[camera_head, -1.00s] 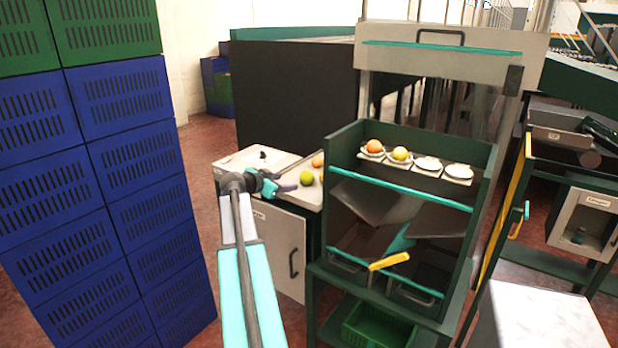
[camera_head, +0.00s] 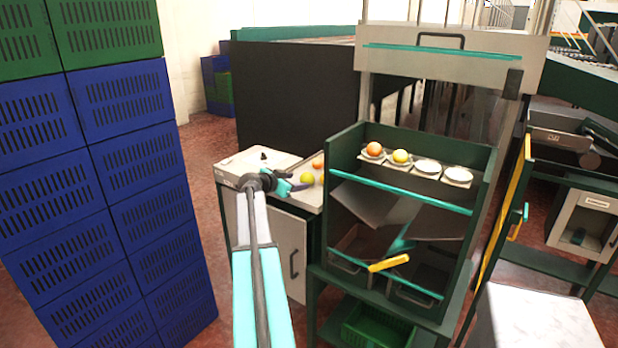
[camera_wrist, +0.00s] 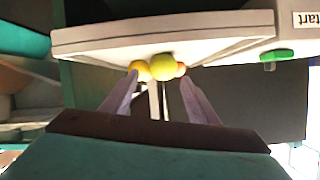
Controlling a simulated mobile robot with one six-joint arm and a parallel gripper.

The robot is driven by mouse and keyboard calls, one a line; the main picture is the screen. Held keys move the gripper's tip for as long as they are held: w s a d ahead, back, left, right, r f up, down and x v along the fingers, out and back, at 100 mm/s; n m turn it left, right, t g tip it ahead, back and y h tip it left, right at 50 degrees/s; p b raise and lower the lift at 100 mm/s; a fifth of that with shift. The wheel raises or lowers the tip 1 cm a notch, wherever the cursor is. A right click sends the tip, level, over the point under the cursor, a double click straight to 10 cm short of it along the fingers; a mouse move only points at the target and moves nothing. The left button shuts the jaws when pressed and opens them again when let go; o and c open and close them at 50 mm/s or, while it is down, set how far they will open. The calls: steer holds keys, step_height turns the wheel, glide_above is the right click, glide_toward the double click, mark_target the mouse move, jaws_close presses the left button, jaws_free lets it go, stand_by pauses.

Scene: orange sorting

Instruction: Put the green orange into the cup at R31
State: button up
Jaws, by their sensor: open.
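The green orange (camera_head: 306,178) lies on the pale tray top beside the green rack, with orange-coloured fruit (camera_head: 318,164) behind it. In the wrist view the green orange (camera_wrist: 163,66) shows between my two fingers, with a yellow-orange fruit (camera_wrist: 140,70) on its left and another orange fruit (camera_wrist: 181,68) partly hidden behind it. My gripper (camera_head: 298,187) is open and empty, just short of the green orange. Cups stand in a row on the rack's shelf: two hold fruit, two (camera_head: 428,167) (camera_head: 458,174) look empty. I cannot read any R31 label.
The green rack (camera_head: 343,150) stands right of the tray, with a teal rail (camera_head: 400,192) across its front and a yellow handle (camera_head: 388,263) below. Stacked blue crates (camera_head: 80,200) fill the left. A white cabinet (camera_head: 275,245) is under the tray.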

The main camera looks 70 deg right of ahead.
mark_target(304, 179)
steer(key=shift+x, duration=1.35)
steer(key=shift+p, duration=0.3)
steer(key=shift+d+f+p, duration=0.1)
steer(key=shift+d+p, duration=0.45)
steer(key=shift+d, duration=0.2)
steer(key=p+x, duration=0.1)
steer(key=x, duration=0.1)
steer(key=shift+s+d, duration=0.1)
steer(key=shift+d, duration=0.25)
steer(key=shift+s+d+f+p, duration=0.15)
steer(key=shift+d+f+p, duration=0.15)
steer(key=shift+d+f, duration=0.1)
steer(key=c, duration=0.9)
steer(key=shift+c, duration=0.2)
